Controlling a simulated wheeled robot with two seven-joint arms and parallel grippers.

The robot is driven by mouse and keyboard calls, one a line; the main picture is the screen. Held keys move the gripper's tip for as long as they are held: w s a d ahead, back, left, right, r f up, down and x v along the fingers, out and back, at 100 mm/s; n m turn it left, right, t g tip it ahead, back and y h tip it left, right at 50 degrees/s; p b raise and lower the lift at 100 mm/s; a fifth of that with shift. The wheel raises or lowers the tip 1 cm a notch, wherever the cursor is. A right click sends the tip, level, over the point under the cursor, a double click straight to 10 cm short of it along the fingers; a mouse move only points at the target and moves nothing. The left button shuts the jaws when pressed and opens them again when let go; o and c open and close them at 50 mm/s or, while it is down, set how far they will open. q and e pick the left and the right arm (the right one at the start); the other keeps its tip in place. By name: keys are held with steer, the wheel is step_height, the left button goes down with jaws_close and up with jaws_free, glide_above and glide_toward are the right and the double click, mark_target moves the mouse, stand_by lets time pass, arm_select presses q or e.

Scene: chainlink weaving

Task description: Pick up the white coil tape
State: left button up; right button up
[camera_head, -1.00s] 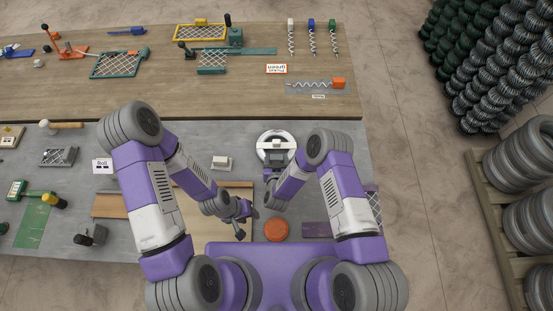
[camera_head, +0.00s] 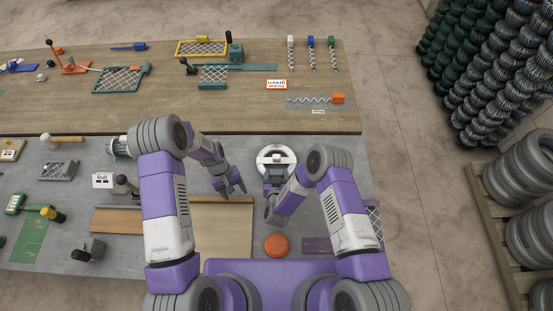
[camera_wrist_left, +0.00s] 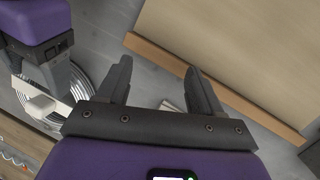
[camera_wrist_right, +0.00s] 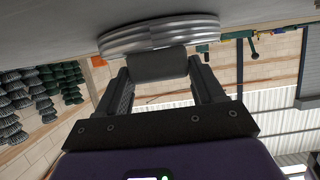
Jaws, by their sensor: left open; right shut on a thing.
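A pale sliver (camera_wrist_left: 172,105) of a small white thing shows below my left fingers in the left wrist view; I cannot tell if it is the white coil tape. My left gripper (camera_head: 234,191) is open and empty over the grey table, and its arm hides that spot in the head view. My right gripper (camera_wrist_right: 158,72) is shut on a grey block (camera_wrist_right: 157,64) at the near edge of a wire coil (camera_wrist_right: 160,32). The coil (camera_head: 293,170) lies on the table with a white bar across it. It also shows in the left wrist view (camera_wrist_left: 82,86).
A tan board (camera_head: 223,235) lies below my left gripper. An orange disc (camera_head: 276,245) sits near my base. A wooden table (camera_head: 190,110) behind carries several mesh tools and a spring (camera_head: 312,100). A "Roll" card (camera_head: 103,181) stands at left.

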arm_select(q)
steer(key=w+d+r+m+t+y, duration=0.15)
steer(key=w+d+r, duration=0.25)
steer(key=w+d, duration=0.45)
step_height(320, 180, up, 5)
steer(key=m+y, duration=0.1)
steer(key=m, duration=0.1)
glide_above(277, 156)
steer(key=shift+t, duration=0.45)
steer(key=f, duration=0.5)
steer(key=shift+s+d+f, duration=0.2)
steer(key=shift+d+f, duration=0.1)
steer(key=shift+w+a+f, duration=0.1)
steer(key=shift+a+f, duration=0.1)
steer(key=shift+f, duration=1.2)
steer(key=shift+w+a+f, duration=0.1)
steer(key=shift+a+f, duration=0.1)
steer(key=shift+f, duration=1.15)
steer(key=c, duration=1)
steer(key=shift+c, duration=0.2)
